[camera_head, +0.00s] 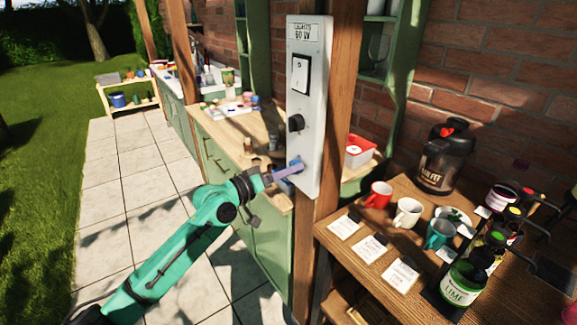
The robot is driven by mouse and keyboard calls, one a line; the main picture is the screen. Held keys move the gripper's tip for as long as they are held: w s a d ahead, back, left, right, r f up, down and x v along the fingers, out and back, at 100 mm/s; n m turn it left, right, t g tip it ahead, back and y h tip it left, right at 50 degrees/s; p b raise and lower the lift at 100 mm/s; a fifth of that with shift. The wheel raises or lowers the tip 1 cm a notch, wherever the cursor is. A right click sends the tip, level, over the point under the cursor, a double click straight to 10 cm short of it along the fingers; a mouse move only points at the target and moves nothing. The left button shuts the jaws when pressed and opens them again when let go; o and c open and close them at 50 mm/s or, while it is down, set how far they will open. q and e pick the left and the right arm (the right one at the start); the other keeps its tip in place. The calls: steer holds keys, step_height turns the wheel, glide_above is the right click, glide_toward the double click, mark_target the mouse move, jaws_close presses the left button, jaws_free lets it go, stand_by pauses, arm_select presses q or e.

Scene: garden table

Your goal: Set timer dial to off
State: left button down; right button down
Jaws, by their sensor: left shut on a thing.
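A white control panel (312,150) is fixed upright on a wooden post. It carries a label at the top, a rocker switch (300,74) below it, a black round knob (295,123) in the middle, and a bluish dial (296,166) near the bottom. My left gripper (286,172) reaches the panel's lower end from the left. Its fingers are shut on the bluish dial and partly hide it. The dial's markings and pointer are too small to read. My right gripper is not in view.
A wooden table (340,250) on the right holds mugs, cards, bottles and a dark coffee jar (442,158). A green counter (245,190) with small items runs behind the panel. The paved path (130,190) at left is clear.

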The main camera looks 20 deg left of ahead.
arm_select(q)
steer(key=shift+r+n+p, duration=0.2)
steer(key=shift+n+p, duration=0.55)
steer(key=shift+n, duration=0.85)
steer(key=shift+f, duration=0.1)
steer(key=shift+c, duration=1.6)
jaws_free()
steer(key=f+b+v, duration=0.1)
steer(key=b+v, duration=0.5)
steer(key=v, duration=0.8)
steer(key=shift+s+a+r, duration=0.15)
steer(key=shift+a+r, duration=0.1)
steer(key=shift+r, duration=0.25)
